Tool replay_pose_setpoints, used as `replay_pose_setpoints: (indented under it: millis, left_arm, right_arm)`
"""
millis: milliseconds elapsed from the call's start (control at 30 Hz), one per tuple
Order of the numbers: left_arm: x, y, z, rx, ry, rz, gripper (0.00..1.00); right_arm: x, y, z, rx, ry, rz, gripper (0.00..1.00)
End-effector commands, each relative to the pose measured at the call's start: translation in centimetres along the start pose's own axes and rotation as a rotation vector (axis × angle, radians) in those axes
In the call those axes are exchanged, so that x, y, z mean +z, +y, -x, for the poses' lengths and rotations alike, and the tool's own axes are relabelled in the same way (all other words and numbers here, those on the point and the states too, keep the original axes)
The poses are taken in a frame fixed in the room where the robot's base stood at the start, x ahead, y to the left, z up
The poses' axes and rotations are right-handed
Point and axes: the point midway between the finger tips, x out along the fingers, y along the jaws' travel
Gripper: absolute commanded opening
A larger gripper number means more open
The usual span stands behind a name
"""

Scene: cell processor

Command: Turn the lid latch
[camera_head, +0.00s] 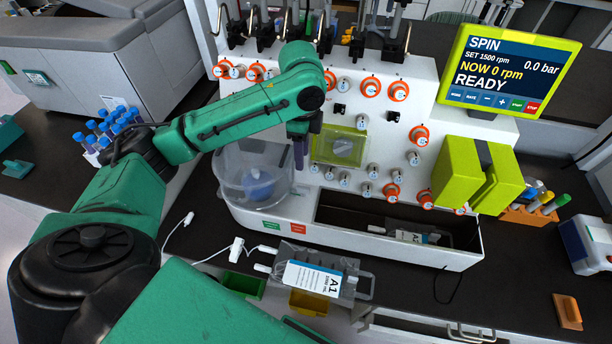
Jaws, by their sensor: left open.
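The cell processor (425,95) is a white machine with orange-ringed and white knobs on its front panel. A clear round chamber (232,190) stands at its left, with a blue part (258,183) inside. A yellow-green square with a clear cover (342,147) is on the panel right of the chamber. I cannot make out the lid latch for certain; my arm hides part of this area. My left gripper (299,160) points down between the chamber and the square cover, by the chamber's right rim. Its fingers look dark and hold nothing visible. My right gripper is out of view.
A screen (508,75) reads "SPIN", "NOW 0 rpm" and "READY". A bag labelled A1 (312,277) with white tubing lies at the front. Blue-capped tubes (105,127) stand at the left. Yellow-green blocks (455,172) stand at the right.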

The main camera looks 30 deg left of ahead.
Motion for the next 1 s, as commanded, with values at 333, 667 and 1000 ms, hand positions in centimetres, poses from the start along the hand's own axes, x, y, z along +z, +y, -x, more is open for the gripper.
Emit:
replay_pose_setpoints:
  millis: [333,667,1000]
  left_arm:
    - [0.1,0.1,-9.0,0.004,-0.003,0.001,0.44]
    - [0.0,0.0,-12.1,-0.001,-0.001,0.0,0.44]
    - [0.0,0.0,-12.0,-0.001,-0.001,0.0,0.0]
  right_arm:
    - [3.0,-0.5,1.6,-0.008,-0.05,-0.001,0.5]
    - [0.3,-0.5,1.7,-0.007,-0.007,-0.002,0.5]
    - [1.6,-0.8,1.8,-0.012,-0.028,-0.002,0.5]
